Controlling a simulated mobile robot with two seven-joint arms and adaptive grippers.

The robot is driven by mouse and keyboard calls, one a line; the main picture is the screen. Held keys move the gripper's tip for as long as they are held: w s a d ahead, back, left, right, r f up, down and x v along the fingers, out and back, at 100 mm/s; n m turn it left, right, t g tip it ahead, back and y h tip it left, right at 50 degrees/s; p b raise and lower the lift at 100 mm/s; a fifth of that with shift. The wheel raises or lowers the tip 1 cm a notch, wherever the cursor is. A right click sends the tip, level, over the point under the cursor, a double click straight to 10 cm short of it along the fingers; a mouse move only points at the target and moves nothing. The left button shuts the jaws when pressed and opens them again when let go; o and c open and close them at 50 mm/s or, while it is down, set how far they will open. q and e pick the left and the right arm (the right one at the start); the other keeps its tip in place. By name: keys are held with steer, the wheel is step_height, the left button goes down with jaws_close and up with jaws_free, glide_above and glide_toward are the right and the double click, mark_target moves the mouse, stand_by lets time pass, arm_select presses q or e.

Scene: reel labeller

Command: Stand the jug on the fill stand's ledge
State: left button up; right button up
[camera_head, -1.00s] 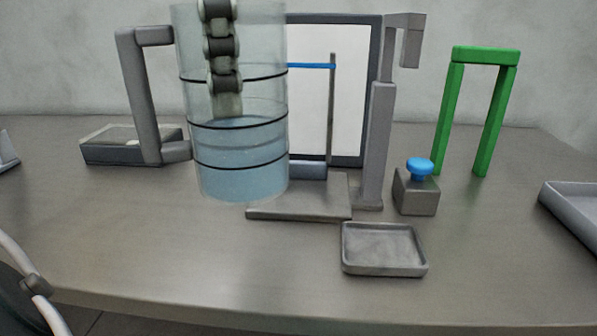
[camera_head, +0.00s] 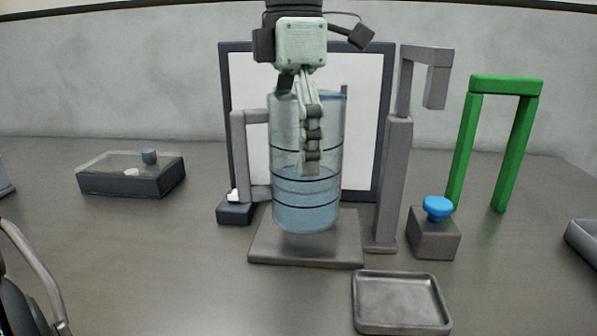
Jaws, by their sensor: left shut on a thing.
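The clear jug (camera_head: 305,205) has dark level rings, pale blue water in its lower part and a grey handle (camera_head: 239,155) on its left. It is upright over the flat grey ledge (camera_head: 262,252) of the fill stand (camera_head: 392,185). A shadow lies under its base, and I cannot tell whether the base touches the ledge. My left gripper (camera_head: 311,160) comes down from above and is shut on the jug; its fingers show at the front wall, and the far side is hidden.
A grey block with a blue knob (camera_head: 437,208) stands right of the fill stand, with a shallow tray (camera_head: 400,302) in front. A green arch (camera_head: 506,87) is at the right. A flat box (camera_head: 130,178) lies at the left. A framed white panel (camera_head: 365,130) stands behind the jug.

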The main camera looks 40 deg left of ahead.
arm_select(q)
steer(key=shift+w+f, duration=0.4)
step_height(320, 180, down, 3)
steer(key=shift+f, duration=0.25)
arm_select(e)
steer(key=shift+w+a, duration=0.1)
steer(key=shift+w, duration=0.1)
arm_select(q)
steer(key=shift+f, duration=0.1)
arm_select(e)
steer(key=shift+f, duration=0.1)
arm_select(q)
steer(key=o, duration=1.3)
steer(key=shift+o, duration=0.6)
arm_select(e)
steer(key=shift+r, duration=0.35)
